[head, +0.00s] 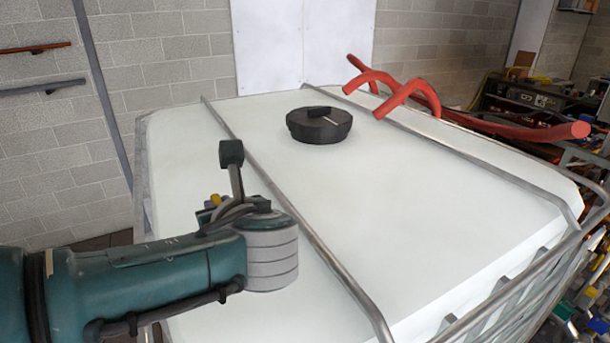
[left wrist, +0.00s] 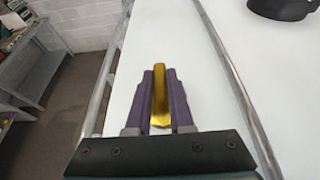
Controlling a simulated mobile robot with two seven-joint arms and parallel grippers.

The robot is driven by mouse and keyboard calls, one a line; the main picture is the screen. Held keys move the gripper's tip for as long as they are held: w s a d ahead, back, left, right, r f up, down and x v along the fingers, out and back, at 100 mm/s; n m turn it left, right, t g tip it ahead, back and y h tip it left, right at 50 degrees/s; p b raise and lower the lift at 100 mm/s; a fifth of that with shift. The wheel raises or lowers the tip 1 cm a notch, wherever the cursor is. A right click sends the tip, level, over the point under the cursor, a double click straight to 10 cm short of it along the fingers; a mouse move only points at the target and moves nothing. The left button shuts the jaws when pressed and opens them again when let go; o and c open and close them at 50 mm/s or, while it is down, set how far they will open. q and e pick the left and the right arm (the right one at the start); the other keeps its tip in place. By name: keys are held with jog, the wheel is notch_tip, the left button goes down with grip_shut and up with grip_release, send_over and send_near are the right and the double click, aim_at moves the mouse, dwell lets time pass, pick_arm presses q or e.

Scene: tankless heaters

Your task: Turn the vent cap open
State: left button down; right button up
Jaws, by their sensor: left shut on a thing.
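The vent cap (head: 319,124) is a round black lid with a raised grip bar and a thin pale line on top. It lies on the white tank top (head: 400,200), between two metal rails. Part of it also shows in the top right corner of the left wrist view (left wrist: 284,8). My left gripper (left wrist: 160,98) has purple fingers shut on a yellow bar (left wrist: 161,85). In the head view it is mostly hidden by my wrist, with a bit of yellow showing. It is left of the left rail, apart from the cap. My right gripper is out of view.
Metal rails (head: 280,195) cross the tank top on both sides of the cap. A red bent pipe (head: 480,125) reaches over the back right edge. A block wall (head: 165,60) stands behind. A cluttered bench (head: 530,100) is at the far right. The tank top right of the cap is clear.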

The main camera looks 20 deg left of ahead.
pick_arm(q)
jog(key=c, duration=0.8)
grip_release()
jog(key=v, duration=0.9)
jog(key=shift+s+d+r+b, duration=0.15)
jog(key=shift+s+d+b, duration=0.05)
jog(key=shift+d+b, duration=0.2)
